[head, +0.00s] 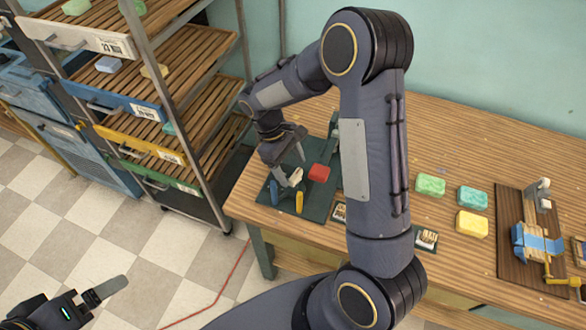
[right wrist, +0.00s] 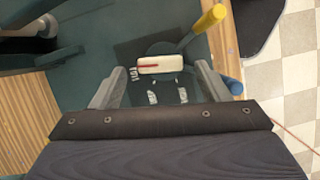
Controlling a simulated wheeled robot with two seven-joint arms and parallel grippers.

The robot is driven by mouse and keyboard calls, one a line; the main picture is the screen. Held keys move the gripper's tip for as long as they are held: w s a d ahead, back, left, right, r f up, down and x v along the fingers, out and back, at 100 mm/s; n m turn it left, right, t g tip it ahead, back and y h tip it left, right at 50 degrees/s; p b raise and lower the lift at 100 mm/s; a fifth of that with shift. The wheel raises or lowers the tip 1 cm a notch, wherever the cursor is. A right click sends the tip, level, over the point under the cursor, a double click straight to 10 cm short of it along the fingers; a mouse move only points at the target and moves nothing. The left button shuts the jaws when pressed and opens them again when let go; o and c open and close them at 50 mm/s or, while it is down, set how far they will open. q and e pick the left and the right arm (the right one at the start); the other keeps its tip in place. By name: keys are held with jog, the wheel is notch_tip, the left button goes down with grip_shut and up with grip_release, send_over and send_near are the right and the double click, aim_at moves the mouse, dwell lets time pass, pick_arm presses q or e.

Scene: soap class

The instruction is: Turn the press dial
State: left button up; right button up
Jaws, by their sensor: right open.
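The press stands on a dark green base (head: 318,209) at the left end of the wooden table. Its dial, a cream bar with a red line (right wrist: 161,64), sits on a dark plate with white marks; it also shows in the head view (head: 296,176). My right gripper (head: 291,164) is over the dial, fingers pointing down. In the right wrist view, its fingers (right wrist: 158,86) are apart, one towards each end of the bar, with visible gaps. My left gripper (head: 104,289) is at the lower left above the floor, far from the press; its finger gap is unclear.
A yellow handle (right wrist: 205,28) and a blue handle (right wrist: 233,86) stick out near the dial. A red block (head: 319,172) is beside it. Soap bars (head: 430,185) and a brown board (head: 515,225) lie on the right. A slatted rack (head: 190,55) stands left.

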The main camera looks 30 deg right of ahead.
jog(key=shift+x, duration=1.05)
jog(key=shift+c, duration=0.4)
jog(key=c, duration=1.3)
